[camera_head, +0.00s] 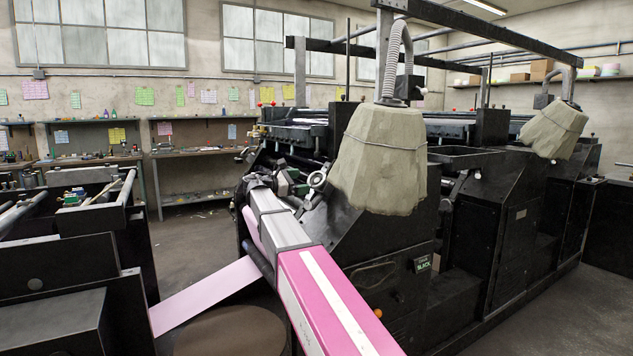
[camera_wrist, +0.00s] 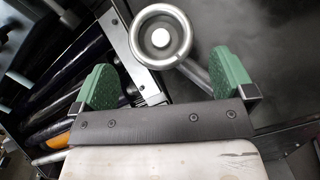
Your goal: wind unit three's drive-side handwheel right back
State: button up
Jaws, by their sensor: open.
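A small grey handwheel (camera_wrist: 161,38) with a pale hub and a bent arm shows in the wrist view. It lies just beyond and between the two green fingers of my gripper (camera_wrist: 164,66). The fingers are apart, and I see nothing held between them. In the head view a small round wheel (camera_head: 317,180) sits on the side of the near black press unit (camera_head: 370,245), right beside my gripper (camera_head: 283,183). I cannot read a unit number, nor tell from the frames which side is the drive side.
A cloth-wrapped hood (camera_head: 380,165) hangs over the near unit, to the right of my gripper. A sign reading "BLACK" (camera_head: 422,264) is on its side. A pink web (camera_head: 205,295) runs low at the left. Dark rollers (camera_wrist: 65,75) lie left of the handwheel.

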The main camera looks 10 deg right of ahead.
aim_at(314, 180)
jog(key=d, duration=0.3)
jog(key=w+d, duration=0.1)
jog(key=d, duration=0.3)
jog(key=shift+w, duration=0.2)
jog(key=c, duration=0.7)
